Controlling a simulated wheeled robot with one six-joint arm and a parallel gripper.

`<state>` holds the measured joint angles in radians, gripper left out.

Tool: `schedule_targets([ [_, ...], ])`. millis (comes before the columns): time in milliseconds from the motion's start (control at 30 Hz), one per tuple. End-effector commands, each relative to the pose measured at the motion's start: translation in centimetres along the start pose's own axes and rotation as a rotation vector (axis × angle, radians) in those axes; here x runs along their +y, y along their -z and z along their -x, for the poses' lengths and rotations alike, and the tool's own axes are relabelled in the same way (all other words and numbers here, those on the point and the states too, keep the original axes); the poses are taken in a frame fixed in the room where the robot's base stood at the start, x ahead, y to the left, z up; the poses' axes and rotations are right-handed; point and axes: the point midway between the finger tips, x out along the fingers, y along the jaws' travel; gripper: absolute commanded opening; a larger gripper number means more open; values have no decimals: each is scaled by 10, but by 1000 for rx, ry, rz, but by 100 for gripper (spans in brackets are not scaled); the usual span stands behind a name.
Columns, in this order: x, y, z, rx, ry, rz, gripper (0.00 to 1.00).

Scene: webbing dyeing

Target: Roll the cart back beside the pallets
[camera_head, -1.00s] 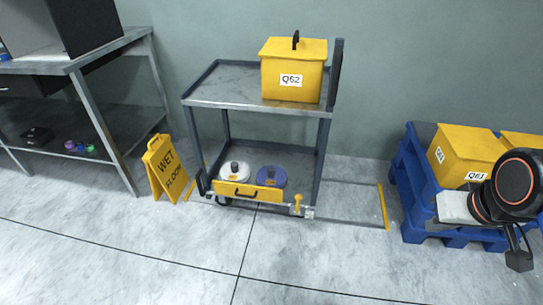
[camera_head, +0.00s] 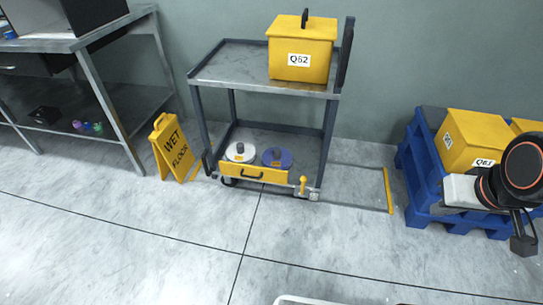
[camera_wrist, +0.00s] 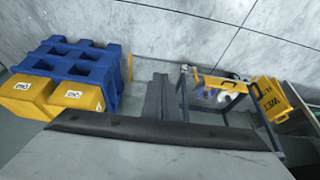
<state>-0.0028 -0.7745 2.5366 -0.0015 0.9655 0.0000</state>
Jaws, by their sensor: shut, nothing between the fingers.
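The grey two-shelf cart (camera_head: 215,77) stands upright by the wall in the head view. A yellow box marked Q62 (camera_head: 300,52) is on its top shelf. A white round container (camera_head: 240,152) and a blue one (camera_head: 277,157) are on the lower shelf, behind a yellow front bar with a black handle (camera_head: 252,174). The blue pallets (camera_head: 412,185) are at the right, apart from the cart. My gripper (camera_head: 523,245) hangs in front of the pallets, away from the cart. In the wrist view its fingers (camera_wrist: 158,82) are shut and empty; the cart (camera_wrist: 232,118) is to their right.
Yellow boxes (camera_head: 470,140) sit on the pallets. A yellow floor strip (camera_head: 388,190) and bare floor lie between cart and pallets. A wet floor sign (camera_head: 172,150) stands left of the cart, near a grey workbench (camera_head: 105,110). The floor in front is clear.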

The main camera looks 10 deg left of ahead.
Motion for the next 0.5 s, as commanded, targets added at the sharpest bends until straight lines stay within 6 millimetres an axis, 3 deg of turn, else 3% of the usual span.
schedule_targets([
  [200, 0, 0, 0, 0, 0, 0, 0],
  [367, 0, 0, 0, 0, 0, 0, 37],
  [500, -1, 8, 4, -1, 3, 7, 37],
])
